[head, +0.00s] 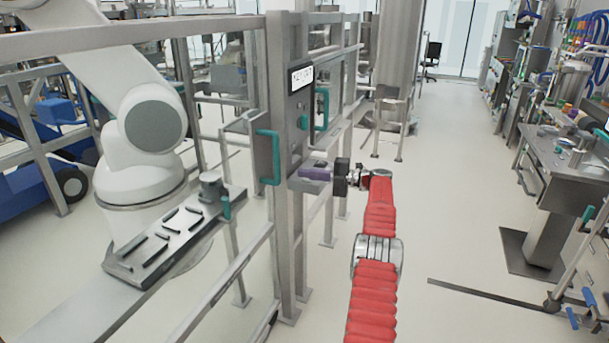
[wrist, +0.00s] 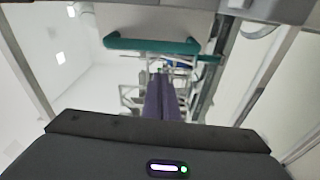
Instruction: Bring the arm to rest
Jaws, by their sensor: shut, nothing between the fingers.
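My arm, in a red sleeve, reaches up from the bottom of the head view. My gripper (head: 303,173) is at its far end and points left, toward the fence post and door. In the wrist view its purple fingers (wrist: 163,98) are together, with nothing held between them. In the head view the fingertips are close beside the post below the lock panel (head: 301,105); I cannot tell whether they touch it. A teal door handle (head: 268,158) is just left of the gripper, and a teal handle also shows in the wrist view (wrist: 150,44).
The metal fence (head: 236,272) runs along my left side, with a white robot arm (head: 152,125) and a slotted plate (head: 172,232) behind it. A steel workbench (head: 565,165) stands at the right. The floor (head: 450,210) between fence and bench is mostly clear.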

